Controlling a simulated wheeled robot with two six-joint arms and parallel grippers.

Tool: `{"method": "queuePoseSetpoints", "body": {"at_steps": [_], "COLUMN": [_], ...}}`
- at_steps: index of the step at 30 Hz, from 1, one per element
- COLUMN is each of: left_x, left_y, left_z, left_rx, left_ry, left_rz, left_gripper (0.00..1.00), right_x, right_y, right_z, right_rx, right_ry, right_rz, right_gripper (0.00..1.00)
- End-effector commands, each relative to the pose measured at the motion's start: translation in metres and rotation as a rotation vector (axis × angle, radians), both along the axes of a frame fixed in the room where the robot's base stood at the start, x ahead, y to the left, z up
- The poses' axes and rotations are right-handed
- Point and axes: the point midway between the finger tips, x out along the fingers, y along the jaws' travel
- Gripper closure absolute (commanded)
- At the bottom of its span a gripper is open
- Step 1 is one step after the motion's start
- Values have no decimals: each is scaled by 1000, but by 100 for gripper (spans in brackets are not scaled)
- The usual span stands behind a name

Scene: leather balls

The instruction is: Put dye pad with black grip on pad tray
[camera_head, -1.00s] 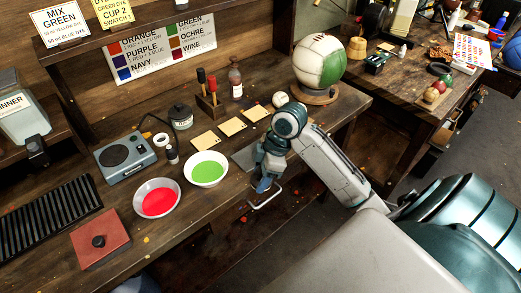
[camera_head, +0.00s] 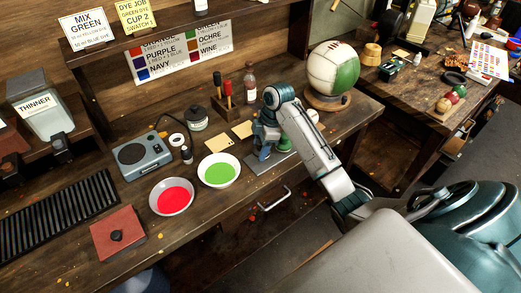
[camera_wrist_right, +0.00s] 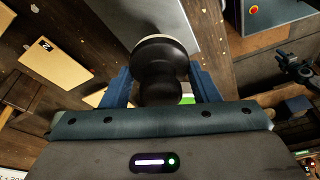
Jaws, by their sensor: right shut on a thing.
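My right gripper (camera_head: 265,152) is over the bench near the grey flat metal plate (camera_head: 258,169), which looks like the pad tray. In the right wrist view its blue fingers (camera_wrist_right: 160,88) are shut on the black grip of the dye pad (camera_wrist_right: 160,62). The pad's round, pale-rimmed face points away from the palm, towards the grey plate (camera_wrist_right: 203,14). I cannot tell whether pad and plate touch. A small green thing (camera_head: 285,144) shows beside the gripper. My left gripper is not in view.
The green dye bowl (camera_head: 219,171) and the red dye bowl (camera_head: 172,196) stand left of the plate. Pale swatches (camera_head: 219,144), bottles and a ball (camera_head: 333,68) on a stand are behind. A red box (camera_head: 118,233) and black slatted rack (camera_head: 55,215) lie at left.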

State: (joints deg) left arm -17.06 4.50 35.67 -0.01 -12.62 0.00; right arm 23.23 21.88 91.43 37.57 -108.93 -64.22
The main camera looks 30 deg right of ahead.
Motion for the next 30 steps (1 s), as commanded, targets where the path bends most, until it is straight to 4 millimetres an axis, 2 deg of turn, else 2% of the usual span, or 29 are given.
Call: {"method": "queuePoseSetpoints", "body": {"at_steps": [2,10,17,18,21,30], "left_x": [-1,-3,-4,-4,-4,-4], "left_y": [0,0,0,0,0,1], "left_z": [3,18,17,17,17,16], "left_rx": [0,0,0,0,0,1], "left_ry": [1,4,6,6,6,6], "left_rz": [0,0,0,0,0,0], "left_gripper": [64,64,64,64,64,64], "right_x": [2,1,2,2,2,2], "right_y": [0,0,0,0,0,-1], "right_z": [-1,-33,-36,-36,-36,-34], "right_rx": [0,1,0,0,0,0], "right_ry": [1,3,0,0,0,-1], "right_rz": [0,0,1,0,0,0], "right_gripper": [63,63,63,41,23,23]}}
